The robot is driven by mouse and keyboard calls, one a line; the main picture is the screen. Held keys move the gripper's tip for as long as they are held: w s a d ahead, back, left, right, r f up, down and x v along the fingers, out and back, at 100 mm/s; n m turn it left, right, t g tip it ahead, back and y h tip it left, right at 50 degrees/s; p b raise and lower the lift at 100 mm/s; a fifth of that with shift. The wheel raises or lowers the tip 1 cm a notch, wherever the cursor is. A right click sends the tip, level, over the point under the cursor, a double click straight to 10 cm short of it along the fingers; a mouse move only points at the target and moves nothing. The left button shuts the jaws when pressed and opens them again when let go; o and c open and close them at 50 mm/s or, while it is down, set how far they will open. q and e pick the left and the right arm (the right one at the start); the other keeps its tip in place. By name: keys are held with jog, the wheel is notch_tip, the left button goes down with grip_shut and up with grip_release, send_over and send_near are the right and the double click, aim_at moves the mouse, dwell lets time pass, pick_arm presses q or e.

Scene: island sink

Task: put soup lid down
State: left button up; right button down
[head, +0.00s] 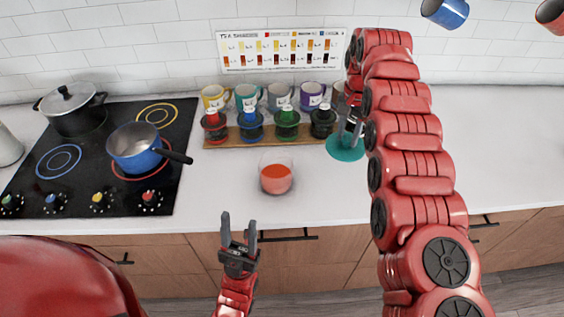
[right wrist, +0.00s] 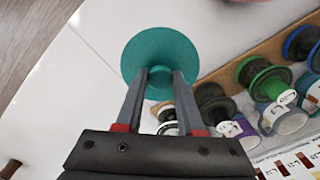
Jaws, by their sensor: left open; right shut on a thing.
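The soup lid, a teal round disc (head: 345,150), is at the right end of the wooden rack, at or just above the white counter; I cannot tell if it touches. In the right wrist view the lid (right wrist: 137,57) lies flat-on between and beyond the fingertips. My right gripper (head: 350,135) is shut on the lid's raised middle, which the fingers partly hide; it also shows in the right wrist view (right wrist: 160,80). My left gripper (head: 238,228) is open and empty, in front of the counter's front edge.
A clear bowl of orange-red soup (head: 276,176) stands on the counter. A wooden rack (head: 262,136) with several coloured stands and mugs is behind it. The counter around the bowl is clear.

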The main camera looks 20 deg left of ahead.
aim_at(340, 146)
jog(key=a+f, duration=0.1)
jog(key=s+a+f, duration=0.1)
jog(key=shift+a+f+m, duration=0.15)
jog(key=shift+f+m, duration=0.15)
jog(key=shift+f, duration=0.05)
jog(key=f, duration=0.1)
jog(key=f+p, duration=0.1)
jog(key=f, duration=0.1)
jog(key=shift+w+d+f, duration=0.1)
jog(key=shift+w+d, duration=0.1)
jog(key=shift+d, duration=0.2)
jog(key=shift+s+f+p, duration=0.1)
jog(key=shift+f+p, duration=0.3)
jog(key=shift+f, duration=0.25)
notch_tip(340, 146, down, 3)
jog(key=shift+r, duration=0.2)
jog(key=shift+a+f, duration=0.1)
jog(key=shift+f, duration=0.15)
